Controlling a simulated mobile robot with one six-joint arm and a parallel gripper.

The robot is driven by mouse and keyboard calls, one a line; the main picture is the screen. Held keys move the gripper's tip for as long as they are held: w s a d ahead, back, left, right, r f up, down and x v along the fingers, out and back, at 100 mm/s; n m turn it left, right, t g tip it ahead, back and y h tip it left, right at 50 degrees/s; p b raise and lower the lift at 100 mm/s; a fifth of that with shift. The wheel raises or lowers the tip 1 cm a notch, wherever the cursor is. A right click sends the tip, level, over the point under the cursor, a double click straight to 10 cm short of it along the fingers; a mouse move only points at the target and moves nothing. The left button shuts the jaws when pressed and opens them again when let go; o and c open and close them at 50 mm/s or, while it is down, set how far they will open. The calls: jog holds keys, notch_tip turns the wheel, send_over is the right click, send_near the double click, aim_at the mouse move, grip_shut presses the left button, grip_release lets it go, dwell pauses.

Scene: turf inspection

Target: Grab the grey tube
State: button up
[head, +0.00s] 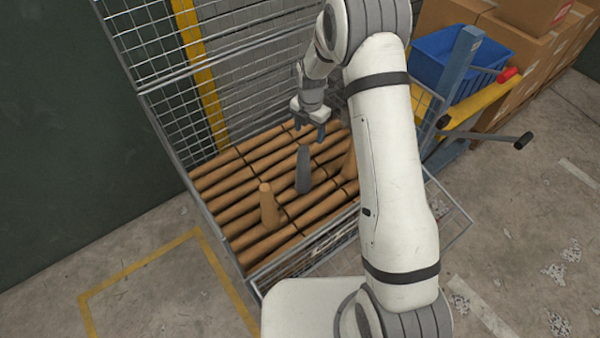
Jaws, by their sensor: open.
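The grey tube (303,170) stands upright on a layer of brown tubes inside a wire cage (215,200). My gripper (309,136) hangs just above and slightly behind the top of the grey tube. Its two fingers are apart and point down, with nothing between them that I can see. Whether the fingertips reach the level of the tube's top cannot be told from this view.
A brown cone-shaped tube (269,205) stands left of the grey tube, and another brown one (349,162) stands right, partly behind my arm. The cage's mesh walls surround the layer. A blue bin (440,60) and cardboard boxes (515,55) are at the right.

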aim_at(304, 149)
jog(key=f, duration=0.1)
jog(key=f+n, duration=0.1)
jog(key=f, duration=0.1)
jog(key=w+a+f+n, duration=0.1)
jog(key=f, duration=0.8)
jog(key=shift+s+a+f, duration=0.1)
jog(key=shift+s+a, duration=0.05)
jog(key=shift+a, duration=0.1)
jog(key=shift+c, duration=0.5)
jog(key=c, duration=1.2)
